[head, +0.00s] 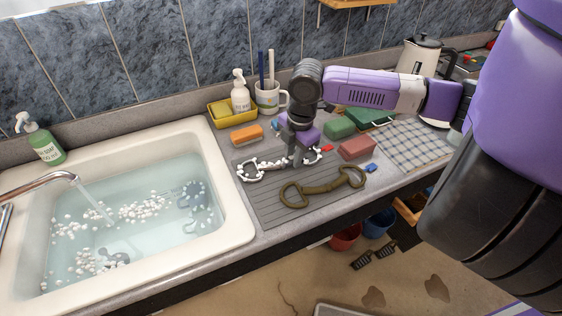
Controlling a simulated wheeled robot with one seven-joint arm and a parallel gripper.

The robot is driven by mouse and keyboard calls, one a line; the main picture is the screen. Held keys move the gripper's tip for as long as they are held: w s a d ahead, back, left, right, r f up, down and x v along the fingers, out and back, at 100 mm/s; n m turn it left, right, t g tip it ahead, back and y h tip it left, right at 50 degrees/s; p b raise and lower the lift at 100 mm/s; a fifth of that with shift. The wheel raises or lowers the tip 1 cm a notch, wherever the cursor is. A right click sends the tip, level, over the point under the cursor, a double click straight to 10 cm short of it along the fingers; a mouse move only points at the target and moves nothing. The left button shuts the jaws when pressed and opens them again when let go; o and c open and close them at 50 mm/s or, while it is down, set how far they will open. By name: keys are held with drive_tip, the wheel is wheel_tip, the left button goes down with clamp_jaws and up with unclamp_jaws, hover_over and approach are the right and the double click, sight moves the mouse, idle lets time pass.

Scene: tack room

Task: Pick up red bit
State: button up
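A horse bit (262,167) lies on the grey ribbed drainboard (277,205), mostly covered in white foam. A small patch of red (326,148) shows at its right end; I cannot tell for sure that the whole bit is red. My gripper (299,160) points down over the middle of this bit, with its fingers at or close to it. The fingers are small and partly merged with the foam, so I cannot tell whether they are open or shut. An olive-brown bit (322,188) lies in front, apart from my gripper.
A sink (238,220) of foamy water with dark submerged shapes is at left, its tap running. Around the drainboard are an orange sponge (246,134), a mug (270,100), a soap bottle (240,92), a reddish block (357,147), a green block (340,127) and a checked cloth (413,142).

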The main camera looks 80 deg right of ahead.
clamp_jaws()
idle(1.4)
